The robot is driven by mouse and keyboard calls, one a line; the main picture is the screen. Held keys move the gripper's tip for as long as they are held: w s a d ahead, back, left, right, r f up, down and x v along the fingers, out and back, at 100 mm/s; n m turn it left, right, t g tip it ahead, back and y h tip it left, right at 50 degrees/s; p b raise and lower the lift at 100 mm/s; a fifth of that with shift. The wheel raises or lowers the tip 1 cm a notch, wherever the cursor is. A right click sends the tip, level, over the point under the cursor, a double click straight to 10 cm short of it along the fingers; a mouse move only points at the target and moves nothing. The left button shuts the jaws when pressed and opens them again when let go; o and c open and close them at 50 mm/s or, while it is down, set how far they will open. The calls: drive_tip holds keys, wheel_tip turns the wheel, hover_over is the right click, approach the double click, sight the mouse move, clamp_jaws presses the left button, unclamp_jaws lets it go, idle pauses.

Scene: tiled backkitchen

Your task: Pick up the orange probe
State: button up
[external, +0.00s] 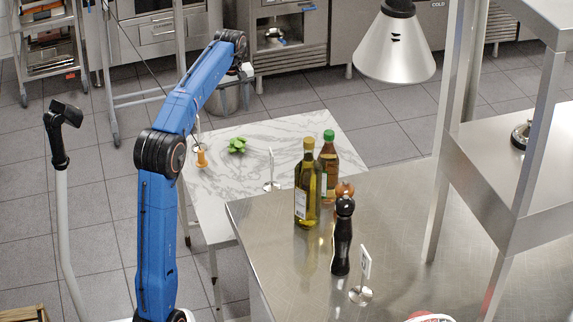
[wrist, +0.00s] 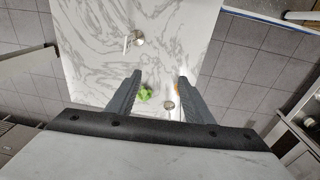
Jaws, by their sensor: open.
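The orange probe (external: 201,157) stands on the white marble table near its left edge in the external view. In the wrist view only a small orange part (wrist: 177,89) shows beside the right finger, which hides most of it. My gripper (wrist: 160,76) is open and empty, pointing down above the marble table. In the external view it is small at the end of the blue arm, apart from the probe and high above the table.
Green leaves (external: 236,146) lie near the probe. A card stand (external: 271,183) stands on the marble table (external: 310,128). Oil bottles (external: 307,190) and a dark pepper mill (external: 342,238) stand on the steel counter (external: 265,245). A lamp (external: 396,48) hangs at upper right.

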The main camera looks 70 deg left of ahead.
drive_tip(key=s+a+f+n, duration=0.3)
drive_tip(key=s+a, duration=0.1)
drive_tip(key=a, duration=0.7)
drive_tip(key=n, duration=0.2)
hover_over(200, 150)
wheel_tip(200, 150, down, 15)
drive_tip(key=shift+g+h, duration=0.3)
drive_tip(key=shift+h, duration=0.1)
wheel_tip(200, 150, down, 12)
drive_tip(key=shift+a+f, duration=0.1)
drive_tip(key=shift+a, duration=0.05)
drive_tip(key=shift+w+d+f, duration=0.1)
drive_tip(key=shift+d+f, duration=0.1)
drive_tip(key=shift+f, duration=1.1)
drive_tip(key=shift+d+f, duration=0.15)
drive_tip(key=shift+f, duration=1.15)
drive_tip(key=c, duration=0.8)
